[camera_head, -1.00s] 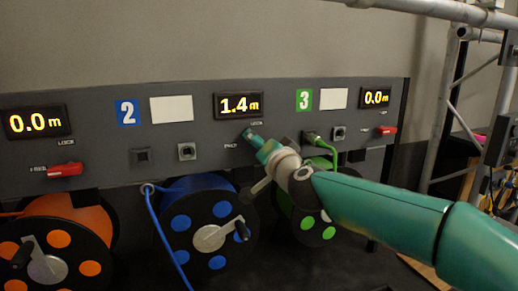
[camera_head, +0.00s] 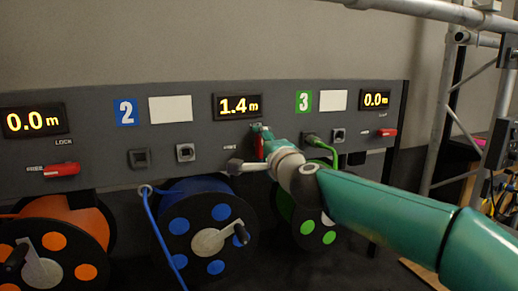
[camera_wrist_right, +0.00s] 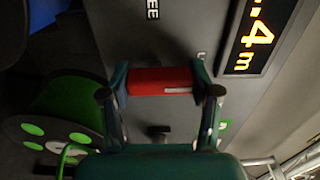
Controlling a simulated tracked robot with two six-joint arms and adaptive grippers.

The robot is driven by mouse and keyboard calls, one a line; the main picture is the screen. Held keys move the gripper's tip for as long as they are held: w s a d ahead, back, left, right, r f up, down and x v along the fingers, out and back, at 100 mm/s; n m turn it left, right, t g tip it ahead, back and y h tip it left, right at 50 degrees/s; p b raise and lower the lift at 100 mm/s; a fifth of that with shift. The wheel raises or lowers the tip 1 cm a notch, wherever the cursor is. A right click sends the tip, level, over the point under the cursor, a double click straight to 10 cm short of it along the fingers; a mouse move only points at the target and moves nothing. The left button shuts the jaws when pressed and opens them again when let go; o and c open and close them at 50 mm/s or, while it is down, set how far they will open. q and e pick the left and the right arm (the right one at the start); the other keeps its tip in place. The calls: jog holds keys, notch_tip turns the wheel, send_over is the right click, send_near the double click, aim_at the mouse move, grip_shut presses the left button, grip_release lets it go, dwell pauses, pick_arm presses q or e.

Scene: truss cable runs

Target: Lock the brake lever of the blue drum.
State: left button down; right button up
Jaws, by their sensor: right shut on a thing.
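The blue drum (camera_head: 180,226) sits below the panel under label 2, with a grey crank on its face. Its red brake lever (camera_head: 261,149) is on the panel under the 1.4 m display, partly hidden by my gripper. My right gripper (camera_head: 259,140) is at the lever. In the right wrist view, the red lever (camera_wrist_right: 160,81) lies across between the two fingers (camera_wrist_right: 160,92), which are shut on it. It stands about upright on the panel, its upper end by the partly hidden LOCK label. My left gripper is not in view.
The orange drum (camera_head: 52,242) and its red lever (camera_head: 62,170) are at the left. The green drum (camera_head: 315,226) is behind my right arm, and its red lever (camera_head: 388,133) is at the right. A green cable plug (camera_head: 311,139) sits close beside my gripper. Metal truss tubes (camera_head: 440,120) stand at the right.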

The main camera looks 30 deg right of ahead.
jog(key=shift+f, duration=0.3)
jog(key=o, duration=1.2)
jog(key=shift+d, duration=0.1)
jog(key=shift+c, duration=0.2)
jog(key=shift+r, duration=0.15)
jog(key=shift+s, duration=0.1)
jog(key=shift+s+r, duration=0.1)
jog(key=shift+s, duration=0.15)
jog(key=v, duration=1.1)
jog(key=shift+a, duration=0.25)
jog(key=shift+s, duration=0.15)
